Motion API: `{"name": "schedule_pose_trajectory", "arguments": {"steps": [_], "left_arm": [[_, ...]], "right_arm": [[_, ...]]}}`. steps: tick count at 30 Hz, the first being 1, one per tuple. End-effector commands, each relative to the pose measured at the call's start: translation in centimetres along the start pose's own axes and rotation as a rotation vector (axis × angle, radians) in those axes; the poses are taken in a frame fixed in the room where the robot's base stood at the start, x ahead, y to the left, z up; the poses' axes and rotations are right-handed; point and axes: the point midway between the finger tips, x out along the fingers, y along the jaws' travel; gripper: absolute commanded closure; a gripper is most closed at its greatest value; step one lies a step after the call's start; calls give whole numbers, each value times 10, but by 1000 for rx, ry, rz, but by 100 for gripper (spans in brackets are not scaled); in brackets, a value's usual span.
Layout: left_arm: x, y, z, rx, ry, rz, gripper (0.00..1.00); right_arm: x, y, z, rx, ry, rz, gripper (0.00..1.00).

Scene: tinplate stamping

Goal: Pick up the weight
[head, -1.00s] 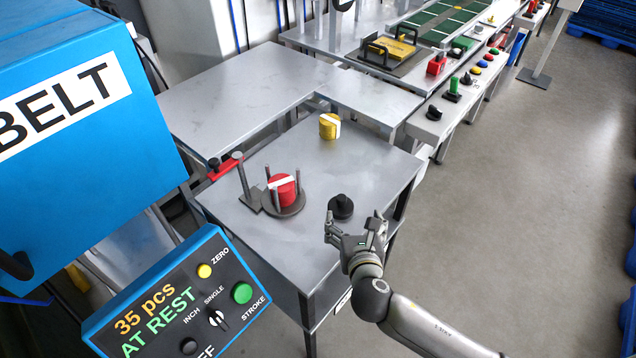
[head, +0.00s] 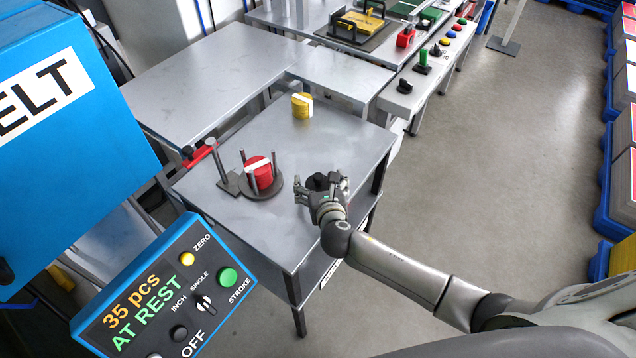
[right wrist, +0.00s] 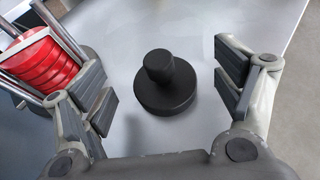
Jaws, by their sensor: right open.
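The weight (right wrist: 165,88) is a black disc with a round knob on top. It stands upright on the grey metal table (head: 290,235). In the right wrist view it sits between the spread fingers, with a clear gap on both sides. In the head view the weight (head: 318,181) is mostly hidden by my right gripper (head: 321,188). My right gripper (right wrist: 172,90) is open and empty, close to the weight and not visibly touching it. My left gripper is not in view.
Left of the weight, a red stack (head: 259,172) stands among upright posts on a dark round base. A yellow stack (head: 302,105) stands farther back. A control panel (head: 155,300) is at the front left. The table's right edge is close to my right gripper.

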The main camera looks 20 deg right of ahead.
Motion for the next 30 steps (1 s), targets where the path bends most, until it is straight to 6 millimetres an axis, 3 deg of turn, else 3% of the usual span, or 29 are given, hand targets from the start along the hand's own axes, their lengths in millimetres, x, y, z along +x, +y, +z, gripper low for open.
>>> {"name": "schedule_pose_trajectory", "arguments": {"steps": [6,16,30], "left_arm": [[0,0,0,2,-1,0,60],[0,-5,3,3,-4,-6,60],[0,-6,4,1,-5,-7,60]], "right_arm": [[21,0,0,0,0,-1,14],[24,0,0,0,0,0,16],[24,0,0,0,0,0,76]]}}
